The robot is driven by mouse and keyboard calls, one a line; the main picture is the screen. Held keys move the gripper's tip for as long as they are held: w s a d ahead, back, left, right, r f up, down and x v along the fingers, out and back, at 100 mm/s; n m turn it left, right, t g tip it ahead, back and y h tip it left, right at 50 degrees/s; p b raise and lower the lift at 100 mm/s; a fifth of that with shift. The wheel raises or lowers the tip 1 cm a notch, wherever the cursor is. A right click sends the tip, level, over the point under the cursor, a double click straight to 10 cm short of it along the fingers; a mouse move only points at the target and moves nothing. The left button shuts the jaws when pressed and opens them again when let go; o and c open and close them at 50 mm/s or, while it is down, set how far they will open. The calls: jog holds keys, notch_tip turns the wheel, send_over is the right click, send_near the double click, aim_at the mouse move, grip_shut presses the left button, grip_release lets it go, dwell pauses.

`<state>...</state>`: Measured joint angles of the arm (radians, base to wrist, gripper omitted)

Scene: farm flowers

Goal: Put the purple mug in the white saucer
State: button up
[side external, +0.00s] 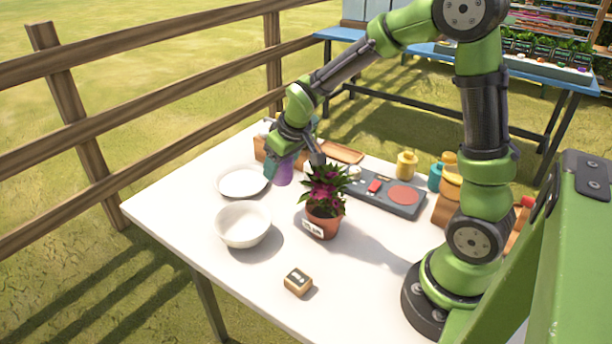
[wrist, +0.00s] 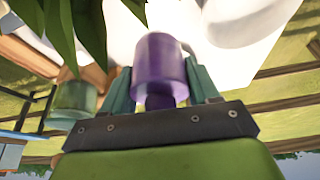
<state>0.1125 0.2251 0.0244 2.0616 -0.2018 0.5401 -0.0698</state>
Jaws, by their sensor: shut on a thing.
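The purple mug (side external: 284,174) is in my gripper (side external: 288,160), which is shut on it and holds it above the table. In the wrist view the mug (wrist: 160,62) sits between the two teal fingers of my gripper (wrist: 162,85). The white saucer (side external: 242,181) lies on the table at the far left, just left of the mug in the side view. A pale round shape beyond the mug in the wrist view may be the saucer or the bowl; I cannot tell which.
A white bowl (side external: 243,224) stands in front of the saucer. A potted flower (side external: 323,205) stands right of the mug, its leaves close to my gripper. A small wooden block (side external: 298,282) lies near the front. A grey scale-like board (side external: 388,196) and yellow jars (side external: 406,165) are behind.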

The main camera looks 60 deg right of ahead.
aim_at(279, 173)
notch_tip(279, 173, down, 3)
jog(key=shift+r, duration=0.1)
jog(key=shift+w+f, duration=0.1)
jog(key=shift+f, duration=0.1)
jog(key=shift+w+f, duration=0.1)
jog(key=shift+w, duration=0.25)
jog(key=w, duration=0.5)
jog(key=w+d+f, duration=0.1)
jog(key=w, duration=0.9)
jog(key=shift+d+f, duration=0.2)
jog(key=shift+d, duration=0.15)
jog(key=shift+f, duration=1.75)
jog(key=shift+f, duration=0.1)
jog(key=o, duration=1.1)
jog(key=shift+f, duration=0.1)
